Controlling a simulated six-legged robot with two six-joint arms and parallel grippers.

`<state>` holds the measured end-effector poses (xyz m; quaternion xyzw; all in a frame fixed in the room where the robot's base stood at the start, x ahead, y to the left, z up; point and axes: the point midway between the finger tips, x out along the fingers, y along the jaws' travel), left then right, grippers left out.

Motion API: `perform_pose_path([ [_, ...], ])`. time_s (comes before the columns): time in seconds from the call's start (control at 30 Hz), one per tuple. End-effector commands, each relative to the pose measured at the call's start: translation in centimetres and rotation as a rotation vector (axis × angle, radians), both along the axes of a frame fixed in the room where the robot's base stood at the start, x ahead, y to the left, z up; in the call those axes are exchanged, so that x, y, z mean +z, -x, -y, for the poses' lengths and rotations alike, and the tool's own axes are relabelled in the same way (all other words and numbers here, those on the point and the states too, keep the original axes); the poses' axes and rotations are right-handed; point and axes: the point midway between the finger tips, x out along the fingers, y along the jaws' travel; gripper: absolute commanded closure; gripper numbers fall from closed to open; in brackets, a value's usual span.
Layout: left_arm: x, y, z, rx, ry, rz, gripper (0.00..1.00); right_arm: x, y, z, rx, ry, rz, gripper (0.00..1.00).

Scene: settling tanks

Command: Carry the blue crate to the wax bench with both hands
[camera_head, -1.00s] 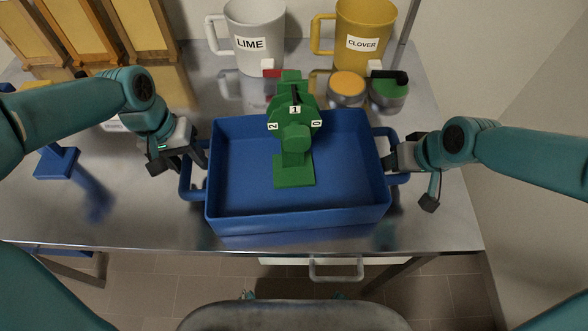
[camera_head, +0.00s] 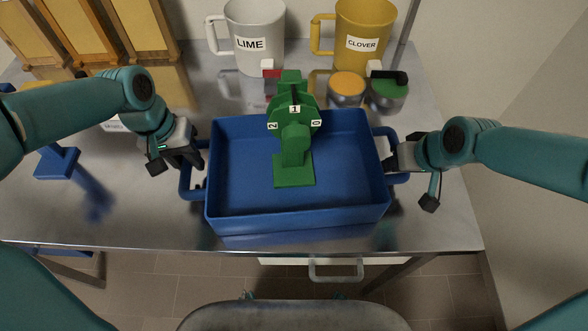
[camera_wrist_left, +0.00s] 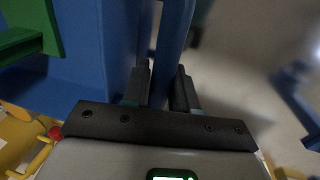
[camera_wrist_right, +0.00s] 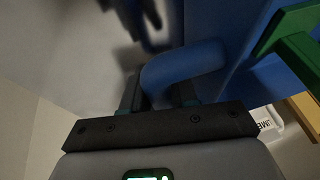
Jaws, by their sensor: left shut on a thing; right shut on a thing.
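The blue crate (camera_head: 240,205) stands on a metal table, its open top facing up. My left gripper (camera_head: 196,168) is shut on its left handle; the left wrist view shows the blue handle bar (camera_wrist_left: 172,45) between the fingers (camera_wrist_left: 162,85). My right gripper (camera_head: 392,164) is shut on the right handle; the right wrist view shows the curved handle (camera_wrist_right: 185,70) at the fingers (camera_wrist_right: 158,95). A green device (camera_head: 294,145) with labels 1, 2 and 0 stands inside the crate. I cannot tell which surface is the wax bench.
The metal table (camera_head: 140,220) carries a white LIME mug (camera_head: 255,45), a yellow CLOVER mug (camera_head: 362,35) and small jars (camera_head: 347,88) behind the crate. Wooden frames (camera_head: 70,30) stand at the back left. A blue stand (camera_head: 57,162) is at the left. A wall is at the right.

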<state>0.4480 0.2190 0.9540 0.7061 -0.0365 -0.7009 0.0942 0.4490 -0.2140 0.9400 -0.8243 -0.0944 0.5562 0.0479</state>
Motion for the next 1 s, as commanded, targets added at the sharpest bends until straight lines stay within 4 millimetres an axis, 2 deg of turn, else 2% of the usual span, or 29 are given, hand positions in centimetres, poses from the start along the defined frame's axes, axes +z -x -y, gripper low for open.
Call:
perform_pose_path([
  [0.7, 0.1, 0.0, 0.0, 0.000, 0.000, 0.001, 1.00, -0.1, 0.0, 0.0, 0.000, 0.000, -0.002, 1.00],
  [1.0, 1.2, -0.1, 0.0, 0.001, 0.001, 0.004, 1.00, 1.1, 0.0, 0.0, 0.000, 0.000, 0.001, 1.00],
])
